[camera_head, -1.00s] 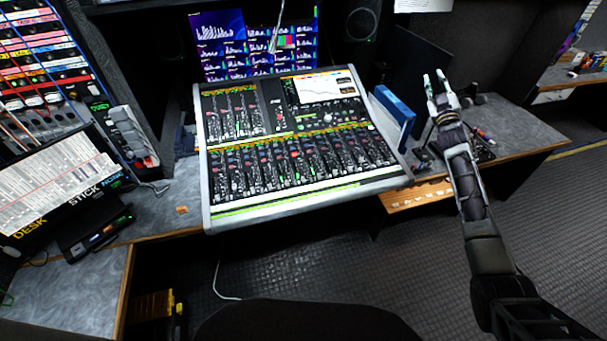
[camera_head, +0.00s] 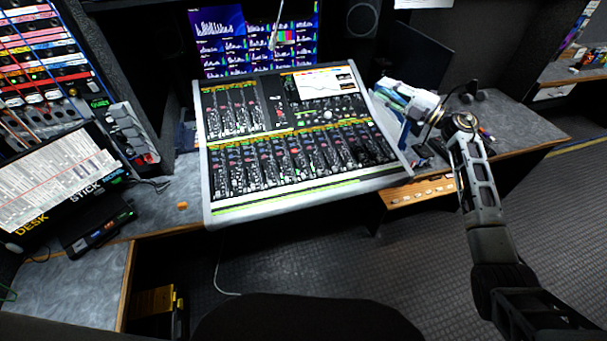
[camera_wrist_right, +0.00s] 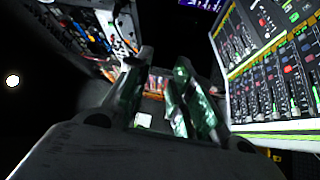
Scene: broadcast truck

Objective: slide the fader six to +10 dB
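The mixing console (camera_head: 300,206) stands on the desk in the middle of the head view. A lower row of faders (camera_head: 290,165) runs across it, with a shorter bank (camera_head: 232,112) at upper left. The fader numbers and dB marks are too small to read, so I cannot single out fader six. My right gripper (camera_head: 390,88) is beside the console's upper right edge, pointing left, apart from the faders. In the right wrist view its two fingers (camera_wrist_right: 162,75) are spread with a gap and nothing between them. The console (camera_wrist_right: 280,128) shows at right there. My left gripper is out of view.
A monitor with meters (camera_head: 255,40) stands behind the console. A dark screen (camera_head: 420,55) stands at the back right, behind my right gripper. A blue-edged folder or box (camera_head: 388,115) lies partly hidden beside the console. An equipment rack (camera_head: 45,60) is at left.

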